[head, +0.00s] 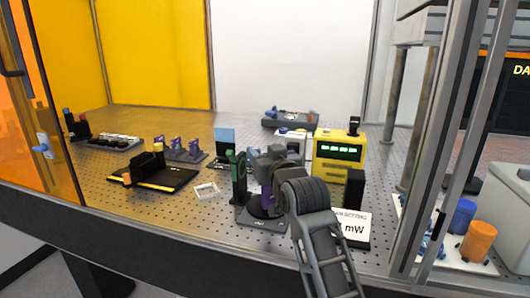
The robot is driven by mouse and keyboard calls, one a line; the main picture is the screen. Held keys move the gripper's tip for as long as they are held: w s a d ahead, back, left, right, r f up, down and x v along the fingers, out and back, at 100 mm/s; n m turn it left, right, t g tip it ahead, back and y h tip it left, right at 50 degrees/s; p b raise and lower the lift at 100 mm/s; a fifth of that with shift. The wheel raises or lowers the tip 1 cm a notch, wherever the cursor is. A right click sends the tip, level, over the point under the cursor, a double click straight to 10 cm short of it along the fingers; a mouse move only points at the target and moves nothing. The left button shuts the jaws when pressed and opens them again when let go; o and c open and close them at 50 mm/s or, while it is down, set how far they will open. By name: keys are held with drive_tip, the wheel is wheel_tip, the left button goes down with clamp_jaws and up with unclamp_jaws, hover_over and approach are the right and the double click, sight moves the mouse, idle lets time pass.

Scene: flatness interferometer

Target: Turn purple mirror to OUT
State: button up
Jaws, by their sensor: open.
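My wrist and gripper body cover most of the upper part of the mirror. The jaws are open, but the fingertips are mostly hidden, so I cannot tell whether they touch the mirror. The marking on the base is too small to read.
A green post (237,178) stands close on the left of the mirror. A yellow meter (340,150), a black block (354,188) and an mW card (352,226) are to the right. Small purple mounts (178,146) sit further back left. A grey frame post (436,150) bounds the right side.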

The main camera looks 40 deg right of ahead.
drive_tip(key=shift+c, duration=0.3)
drive_tip(key=c, duration=0.9)
drive_tip(key=shift+f+m+g+h+b, duration=0.1)
drive_tip(key=shift+m+g+h+b, duration=0.25)
drive_tip(key=shift+h+b, duration=0.25)
drive_tip(key=shift+s+d+m+g+h+b, duration=0.15)
drive_tip(key=shift+m+g+h+b, duration=1.3)
drive_tip(key=shift+b, duration=0.9)
drive_tip(key=shift+s+d+m+g+h+b, duration=0.2)
drive_tip(key=shift+m+g+h+b, duration=1.3)
drive_tip(key=shift+b, duration=0.85)
drive_tip(key=shift+s+d+m+g+h+b, duration=0.15)
drive_tip(key=shift+m+g+h+b, duration=1.3)
drive_tip(key=shift+b, duration=0.9)
